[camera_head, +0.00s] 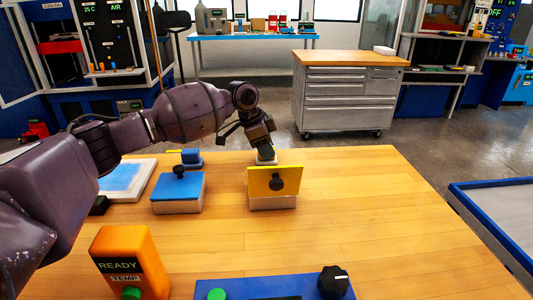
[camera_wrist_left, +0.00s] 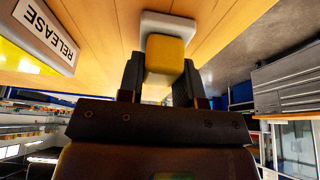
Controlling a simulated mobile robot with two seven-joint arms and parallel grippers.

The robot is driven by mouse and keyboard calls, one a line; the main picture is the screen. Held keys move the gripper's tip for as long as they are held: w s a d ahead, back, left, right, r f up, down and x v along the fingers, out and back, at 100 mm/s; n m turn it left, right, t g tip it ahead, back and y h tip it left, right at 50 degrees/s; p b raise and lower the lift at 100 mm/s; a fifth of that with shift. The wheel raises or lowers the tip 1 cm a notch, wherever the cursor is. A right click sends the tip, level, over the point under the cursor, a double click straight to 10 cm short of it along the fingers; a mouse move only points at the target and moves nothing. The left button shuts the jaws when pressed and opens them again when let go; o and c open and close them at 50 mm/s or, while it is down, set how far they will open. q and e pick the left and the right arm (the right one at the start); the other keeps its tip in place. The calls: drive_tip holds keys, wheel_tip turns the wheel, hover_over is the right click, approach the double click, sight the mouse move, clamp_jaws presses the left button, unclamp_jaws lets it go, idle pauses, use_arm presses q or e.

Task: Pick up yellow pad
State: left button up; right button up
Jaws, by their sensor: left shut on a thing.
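The yellow pad (camera_wrist_left: 165,55) is a small block between the two fingers of my left gripper (camera_wrist_left: 160,80) in the left wrist view. The gripper is shut on it. A white rounded base (camera_wrist_left: 168,22) shows right behind the pad; I cannot tell whether the pad still touches it. In the head view my left gripper (camera_head: 264,146) points down at the tabletop, just behind a block with a yellow top plate (camera_head: 262,182) and black knob. That block hides part of the base and pad there. My right gripper is not in view.
A block with a blue plate (camera_head: 180,184) stands left, a small blue block (camera_head: 191,156) behind it. A pale tray (camera_head: 140,191) is farther left. An orange box (camera_head: 128,254) and a blue panel with knob (camera_head: 270,288) are at the front. The right of the wooden table (camera_head: 385,215) is clear.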

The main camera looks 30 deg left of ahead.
use_arm(q)
drive_tip(key=shift+r, duration=0.55)
wheel_tip(320, 180, up, 19)
drive_tip(key=p, duration=0.3)
drive_tip(key=shift+p, duration=0.4)
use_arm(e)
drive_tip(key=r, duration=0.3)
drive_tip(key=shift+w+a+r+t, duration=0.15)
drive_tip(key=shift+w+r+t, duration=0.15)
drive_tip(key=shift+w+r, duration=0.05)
use_arm(q)
drive_tip(key=shift+o, duration=1.4)
drive_tip(key=shift+c, duration=0.9)
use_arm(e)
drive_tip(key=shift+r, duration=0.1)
